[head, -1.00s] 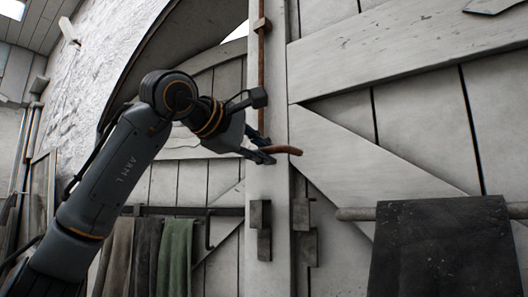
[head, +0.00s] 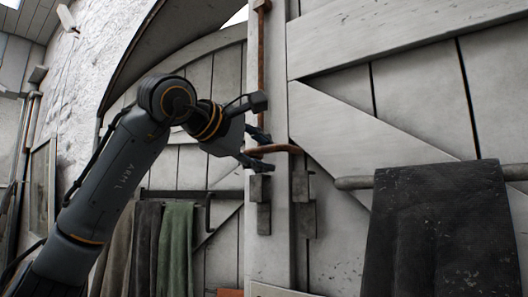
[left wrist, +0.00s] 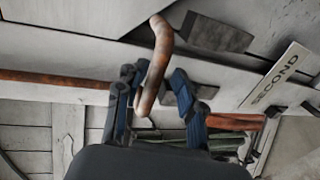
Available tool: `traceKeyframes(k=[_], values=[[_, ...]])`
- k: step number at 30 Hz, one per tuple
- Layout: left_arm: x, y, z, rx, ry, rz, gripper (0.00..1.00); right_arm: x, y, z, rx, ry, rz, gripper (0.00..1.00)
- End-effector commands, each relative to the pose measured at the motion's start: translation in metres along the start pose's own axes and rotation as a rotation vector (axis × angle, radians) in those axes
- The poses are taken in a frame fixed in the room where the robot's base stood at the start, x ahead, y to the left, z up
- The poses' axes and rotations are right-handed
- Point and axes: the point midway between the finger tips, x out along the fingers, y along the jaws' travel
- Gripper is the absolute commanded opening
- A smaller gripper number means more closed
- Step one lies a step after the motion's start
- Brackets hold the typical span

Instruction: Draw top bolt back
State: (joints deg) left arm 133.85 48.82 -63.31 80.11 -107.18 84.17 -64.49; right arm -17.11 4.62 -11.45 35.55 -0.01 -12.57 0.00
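The top bolt is a long rusty upright rod (head: 261,60) on the pale post of the door, with a curved brown handle (head: 285,149) at its lower end. The handle lies just above a dark metal block on the post. My left gripper (head: 262,151) is at the handle, one finger above it and one below, spread wider than the handle is thick. In the left wrist view the handle (left wrist: 155,70) runs between the two blue-sided fingers of my left gripper (left wrist: 160,78). I cannot tell whether either finger touches it. My right gripper is not seen.
Dark metal blocks (head: 260,205) sit on the post below the handle. A dark cloth (head: 435,230) hangs on a rail at right; several cloths (head: 178,245) hang at left. A sign reading "SECOND" (left wrist: 275,80) shows in the left wrist view.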

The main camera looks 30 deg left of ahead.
Motion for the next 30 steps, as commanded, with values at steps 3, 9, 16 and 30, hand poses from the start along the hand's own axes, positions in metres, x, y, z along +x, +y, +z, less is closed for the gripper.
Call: traceKeyframes(k=[3,9,16,30], values=[[-0.001,0.001,0.0,-0.001,0.001,0.004,0.37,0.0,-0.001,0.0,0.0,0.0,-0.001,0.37],[-0.005,0.003,-0.001,-0.001,0.001,0.008,0.37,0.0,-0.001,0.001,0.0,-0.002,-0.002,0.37],[-0.042,0.004,-0.001,0.0,0.001,0.012,0.37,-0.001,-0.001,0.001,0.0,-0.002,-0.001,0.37],[-0.119,0.001,-0.001,-0.001,0.001,0.006,0.37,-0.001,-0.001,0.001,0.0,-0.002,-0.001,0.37]])
